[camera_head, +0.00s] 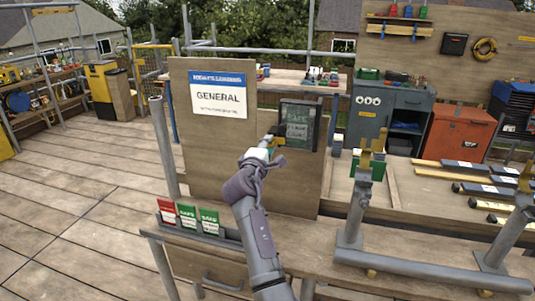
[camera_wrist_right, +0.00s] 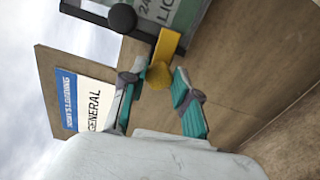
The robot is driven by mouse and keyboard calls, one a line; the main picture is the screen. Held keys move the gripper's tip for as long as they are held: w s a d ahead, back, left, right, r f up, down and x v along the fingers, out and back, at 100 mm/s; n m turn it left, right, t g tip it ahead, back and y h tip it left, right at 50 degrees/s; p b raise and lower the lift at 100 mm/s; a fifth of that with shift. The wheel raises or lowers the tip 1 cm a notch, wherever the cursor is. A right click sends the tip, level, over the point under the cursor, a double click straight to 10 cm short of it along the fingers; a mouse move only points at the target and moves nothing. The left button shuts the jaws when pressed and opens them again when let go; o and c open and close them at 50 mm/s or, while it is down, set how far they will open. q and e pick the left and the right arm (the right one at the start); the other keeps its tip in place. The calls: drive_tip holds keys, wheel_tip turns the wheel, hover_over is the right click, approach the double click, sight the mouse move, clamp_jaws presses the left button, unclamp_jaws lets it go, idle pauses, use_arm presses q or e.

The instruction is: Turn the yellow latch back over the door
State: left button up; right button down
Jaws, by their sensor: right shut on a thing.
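The yellow latch (camera_wrist_right: 166,46) is at the edge of a small dark-framed case with a clear door (camera_head: 299,124) on a wooden board. In the right wrist view its rounded yellow end sits between the teal fingertips of my right gripper (camera_wrist_right: 157,92), which is shut on it. The latch bar reaches from there to the dark frame edge of the door (camera_wrist_right: 187,12). In the head view my right gripper (camera_head: 270,143) is at the case's lower left, and the latch (camera_head: 279,141) is small and partly hidden by it. A green-grey card shows behind the door. My left gripper is not in view.
A black round knob (camera_wrist_right: 123,18) sticks out beside the latch. The GENERAL sign (camera_head: 219,94) is left of the case. Red and green cards (camera_head: 188,215) stand in a rack below. A bench with metal pipe stands (camera_head: 420,270) is at right.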

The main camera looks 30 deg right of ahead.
drive_tip(key=shift+r+m+b, duration=0.15)
drive_tip(key=shift+m+b, duration=0.15)
drive_tip(key=shift+m, duration=0.2)
drive_tip(key=c, duration=1.1)
unclamp_jaws()
drive_tip(key=shift+d, duration=0.1)
drive_tip(key=shift+o, duration=1.1)
drive_tip(key=shift+w, duration=0.1)
drive_tip(key=v, duration=0.7)
drive_tip(key=shift+s, duration=0.25)
